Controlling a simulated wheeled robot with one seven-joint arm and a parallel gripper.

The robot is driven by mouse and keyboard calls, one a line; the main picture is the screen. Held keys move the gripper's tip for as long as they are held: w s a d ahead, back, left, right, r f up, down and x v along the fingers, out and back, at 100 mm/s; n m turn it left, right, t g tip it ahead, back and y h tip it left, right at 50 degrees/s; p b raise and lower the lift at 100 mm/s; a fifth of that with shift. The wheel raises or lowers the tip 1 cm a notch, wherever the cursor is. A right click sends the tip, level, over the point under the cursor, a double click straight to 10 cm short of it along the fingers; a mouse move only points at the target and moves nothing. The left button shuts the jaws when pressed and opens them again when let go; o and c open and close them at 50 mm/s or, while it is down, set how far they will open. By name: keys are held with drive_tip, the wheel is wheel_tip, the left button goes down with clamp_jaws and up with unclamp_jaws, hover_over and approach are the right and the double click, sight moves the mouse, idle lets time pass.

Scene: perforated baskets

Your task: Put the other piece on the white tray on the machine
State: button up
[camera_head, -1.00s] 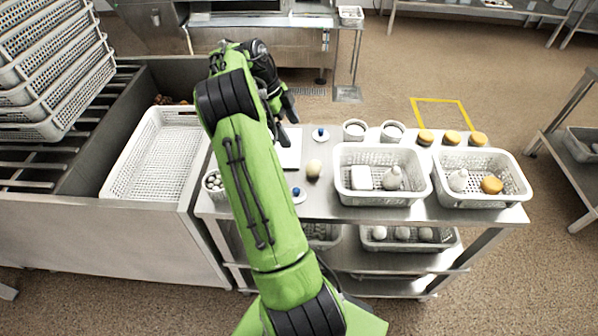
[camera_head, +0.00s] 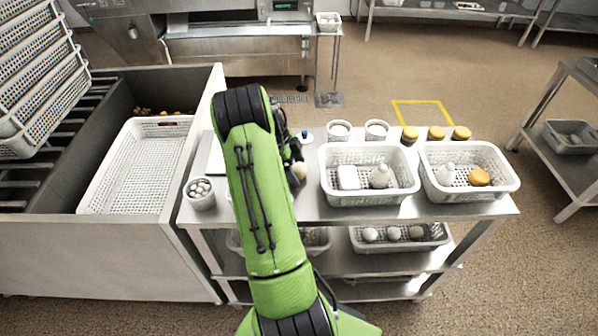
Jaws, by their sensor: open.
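A small beige egg-shaped piece (camera_head: 300,171) sits on the steel table, left of the baskets. My gripper (camera_head: 294,176) is low over the table, right beside this piece. My arm hides most of it. It is open, and I cannot see whether its fingers touch the piece. The large white perforated tray (camera_head: 104,189) lies on the machine (camera_head: 90,232) at the left. The part of the tray in view looks empty.
Two light perforated baskets (camera_head: 326,188) (camera_head: 511,187) with pieces in them stand right of my gripper. Behind them are white cups (camera_head: 338,131) and orange-lidded jars (camera_head: 436,133). A cup of white balls (camera_head: 200,193) stands at the table's left end. Stacked baskets (camera_head: 40,85) rise at far left.

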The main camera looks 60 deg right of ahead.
drive_tip(key=shift+r, duration=0.1)
drive_tip(key=c, duration=1.3)
drive_tip(key=shift+o, duration=0.2)
drive_tip(key=shift+r, duration=0.1)
